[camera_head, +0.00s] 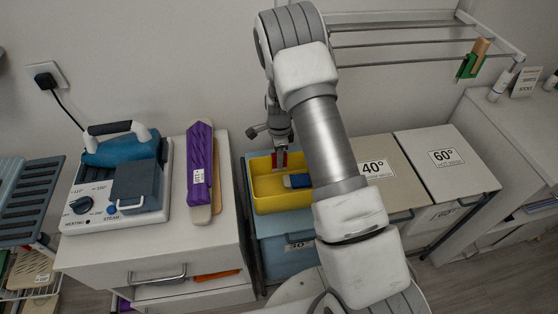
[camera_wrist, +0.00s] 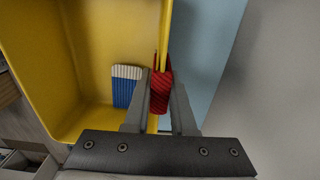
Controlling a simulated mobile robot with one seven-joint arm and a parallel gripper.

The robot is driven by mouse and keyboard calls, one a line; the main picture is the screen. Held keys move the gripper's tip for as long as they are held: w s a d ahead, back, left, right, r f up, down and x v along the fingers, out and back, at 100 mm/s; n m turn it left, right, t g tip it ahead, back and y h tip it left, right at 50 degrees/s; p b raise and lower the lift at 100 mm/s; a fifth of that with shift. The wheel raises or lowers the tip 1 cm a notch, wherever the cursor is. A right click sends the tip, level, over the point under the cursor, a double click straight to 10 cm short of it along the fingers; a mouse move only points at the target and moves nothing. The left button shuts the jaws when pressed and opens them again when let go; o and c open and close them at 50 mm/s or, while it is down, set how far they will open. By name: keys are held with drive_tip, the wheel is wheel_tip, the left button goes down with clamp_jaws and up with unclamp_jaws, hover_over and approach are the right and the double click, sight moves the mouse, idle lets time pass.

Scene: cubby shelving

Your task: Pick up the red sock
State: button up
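The red sock (camera_wrist: 162,91) lies over the rim of the yellow bin (camera_wrist: 86,45), with red showing on both sides of the rim. In the head view the red sock (camera_head: 274,160) is a small patch at the bin's far rim. My gripper (camera_wrist: 162,95) points down, with one finger on each side of the sock and rim. The gap between the fingers is narrow. Whether they press on the sock I cannot tell. In the head view my gripper (camera_head: 280,156) is at the yellow bin (camera_head: 262,203), partly hidden by my arm.
A blue sock with a pale band (camera_wrist: 125,86) lies inside the bin, left of my fingers. The bin sits on a light blue box (camera_head: 283,255). A lidded 40° box (camera_head: 396,183) stands to the right. A cabinet with an iron (camera_head: 118,148) stands left. A drying rack (camera_head: 400,45) is behind.

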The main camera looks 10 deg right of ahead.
clamp_jaws()
